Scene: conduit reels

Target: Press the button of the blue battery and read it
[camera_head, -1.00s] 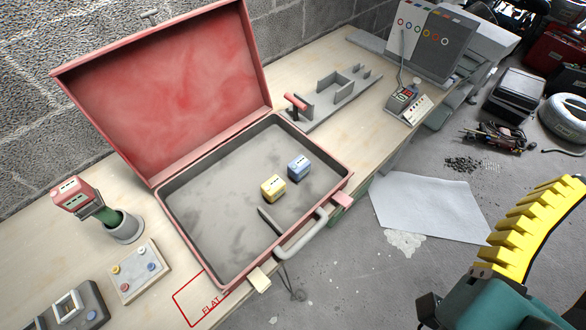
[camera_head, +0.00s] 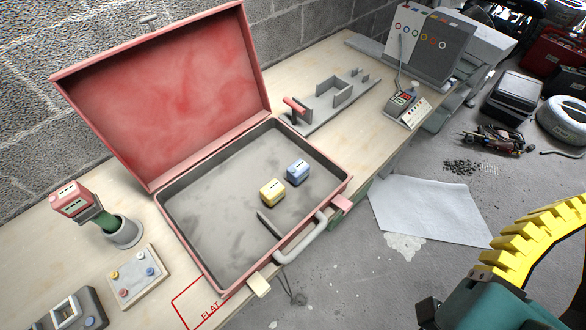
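The blue battery (camera_head: 298,172) is a small box with dark marks on its top. It sits inside the open red case, on the grey floor near the right side. A yellow battery (camera_head: 272,192) of the same kind sits just in front of it to the left, close beside it. The case's tray (camera_head: 215,240) is otherwise mostly bare, with a thin grey divider near the front. The blue battery's button and any lit reading are too small to tell. My gripper is not in view.
The case lid (camera_head: 170,90) stands open at the back. A red-headed device in a grey cup (camera_head: 125,232) and a panel with coloured knobs (camera_head: 137,276) are left. A grey rack (camera_head: 335,95) and a handheld meter (camera_head: 400,102) are right. Floor paper (camera_head: 430,208) lies beyond the bench.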

